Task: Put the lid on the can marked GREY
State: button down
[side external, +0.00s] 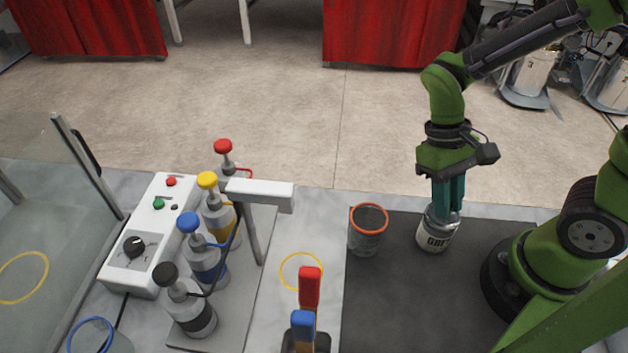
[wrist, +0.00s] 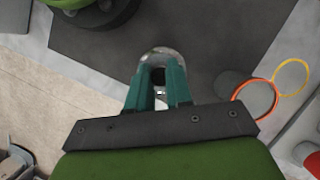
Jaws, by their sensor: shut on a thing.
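The white can (side external: 433,243) with dark lettering that starts with G stands upright on the dark mat, at the right in the side view. My gripper (side external: 447,207) points straight down at the can's top, its teal fingers covering much of it. In the wrist view the fingertips (wrist: 159,70) close around a small dark knob-like part, with a pale round lid (wrist: 158,53) showing around it. The lid appears to be on or just over the can's mouth; whether it is fully seated is hidden.
A grey cup with an orange rim (side external: 367,238) stands left of the can, on the mat's edge. Several pump bottles (side external: 206,258), a white control box (side external: 151,232) and red and blue handles (side external: 308,290) are further left. The dark mat (side external: 400,310) in front is clear.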

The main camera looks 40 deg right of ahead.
jog(key=shift+c, duration=2.4)
grip_release()
jog(key=shift+r, duration=0.1)
jog(key=shift+r, duration=3.4)
jog(key=shift+c, duration=0.3)
grip_shut()
jog(key=shift+f, duration=0.1)
